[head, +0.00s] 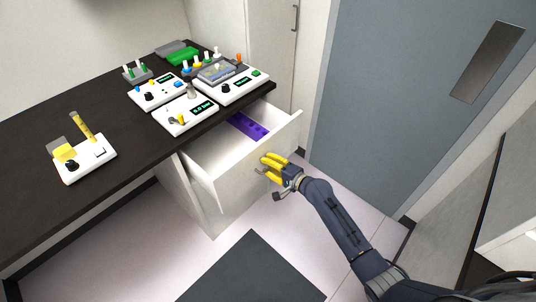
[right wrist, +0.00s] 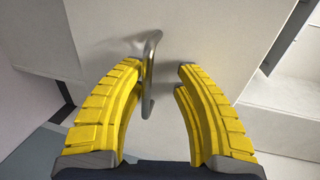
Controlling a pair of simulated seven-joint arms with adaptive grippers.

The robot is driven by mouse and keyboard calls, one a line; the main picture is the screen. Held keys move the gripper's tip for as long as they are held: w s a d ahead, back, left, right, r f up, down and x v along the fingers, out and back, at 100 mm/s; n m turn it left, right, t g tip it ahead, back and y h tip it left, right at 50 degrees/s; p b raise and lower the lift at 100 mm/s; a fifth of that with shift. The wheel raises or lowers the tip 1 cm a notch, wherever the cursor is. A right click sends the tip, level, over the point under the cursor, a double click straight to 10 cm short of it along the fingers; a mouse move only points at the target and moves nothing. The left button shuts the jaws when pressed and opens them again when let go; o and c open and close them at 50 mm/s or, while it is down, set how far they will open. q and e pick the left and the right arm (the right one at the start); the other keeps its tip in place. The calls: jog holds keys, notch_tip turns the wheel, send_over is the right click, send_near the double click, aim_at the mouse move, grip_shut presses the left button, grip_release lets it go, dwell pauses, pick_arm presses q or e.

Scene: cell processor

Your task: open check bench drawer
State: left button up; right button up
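The check bench drawer (head: 238,183) is pulled out from under the dark bench top, and its white interior shows. A purple rack (head: 248,125) lies inside it towards the back. My right gripper (head: 264,166) is in front of the drawer's front panel with its yellow fingers parted. In the right wrist view, the metal bar handle (right wrist: 149,75) on the drawer front stands between the open fingers (right wrist: 162,75), close to the left finger. I cannot tell whether that finger touches it. My left gripper is not in view.
The dark bench top (head: 60,125) carries several white instruments, such as one with a yellow tube (head: 85,160). A grey door (head: 390,90) stands at the right. A dark mat (head: 252,270) lies on the pale floor, which is clear below the drawer.

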aim_at(263, 146)
jog(key=o, duration=1)
jog(key=r, duration=0.7)
jog(key=shift+w+r, duration=0.15)
jog(key=shift+w, duration=0.05)
jog(key=shift+c, duration=0.2)
jog(key=shift+s+a+r, duration=0.1)
jog(key=shift+r, duration=0.4)
jog(key=c, duration=1)
jog(key=shift+o, duration=0.2)
jog(key=shift+r, duration=0.4)
jog(key=shift+o, duration=0.2)
jog(key=shift+s+f, duration=0.1)
